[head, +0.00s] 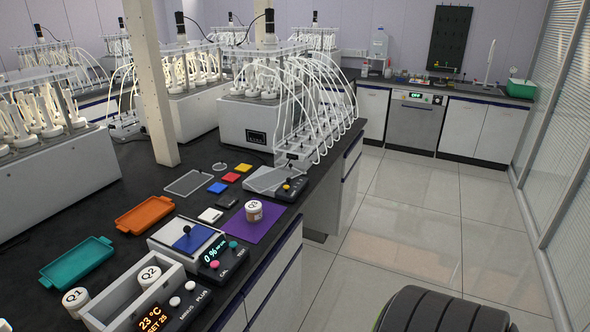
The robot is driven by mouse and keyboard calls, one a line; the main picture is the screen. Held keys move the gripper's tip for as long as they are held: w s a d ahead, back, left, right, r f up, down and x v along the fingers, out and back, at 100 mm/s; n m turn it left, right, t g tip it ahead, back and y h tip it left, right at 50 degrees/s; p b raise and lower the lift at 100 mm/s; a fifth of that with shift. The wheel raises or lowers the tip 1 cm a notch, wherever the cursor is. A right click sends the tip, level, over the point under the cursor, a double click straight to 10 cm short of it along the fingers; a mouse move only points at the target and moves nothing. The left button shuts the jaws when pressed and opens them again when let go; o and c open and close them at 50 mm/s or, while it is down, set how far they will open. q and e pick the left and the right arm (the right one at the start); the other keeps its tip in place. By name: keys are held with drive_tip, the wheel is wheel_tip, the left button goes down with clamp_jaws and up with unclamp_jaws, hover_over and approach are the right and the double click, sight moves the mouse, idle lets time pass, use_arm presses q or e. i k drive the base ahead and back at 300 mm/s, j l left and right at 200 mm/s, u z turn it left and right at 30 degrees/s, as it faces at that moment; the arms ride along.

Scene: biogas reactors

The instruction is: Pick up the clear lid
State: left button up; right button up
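A flat clear rectangular panel (188,182) with a thin pale rim lies on the black bench; it looks like the clear lid. A second clear panel (266,179) sits over a small device with a dark control box. I cannot tell for certain which of the two is the lid. A small clear ring or disc (220,166) lies behind them. Neither of my grippers shows in the head view.
A purple mat (254,229) bears a white jar marked Q3 (254,211). Red, yellow, blue, black and white squares lie near the panels. An orange tray (145,214) and a teal tray (77,262) lie left. A beige post (150,80) rises behind.

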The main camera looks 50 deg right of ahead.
sight(266, 181)
drive_tip(key=z, duration=1.6)
drive_tip(key=i+l+z, duration=0.4)
drive_tip(key=i, duration=0.25)
drive_tip(key=i+z, duration=0.4)
drive_tip(key=i, duration=1.3)
drive_tip(key=i+l+u, duration=0.1)
drive_tip(key=i+u, duration=0.4)
drive_tip(key=i+l+u, duration=0.2)
drive_tip(key=u, duration=0.25)
drive_tip(key=i+l+u, duration=0.5)
drive_tip(key=k+j, duration=0.1)
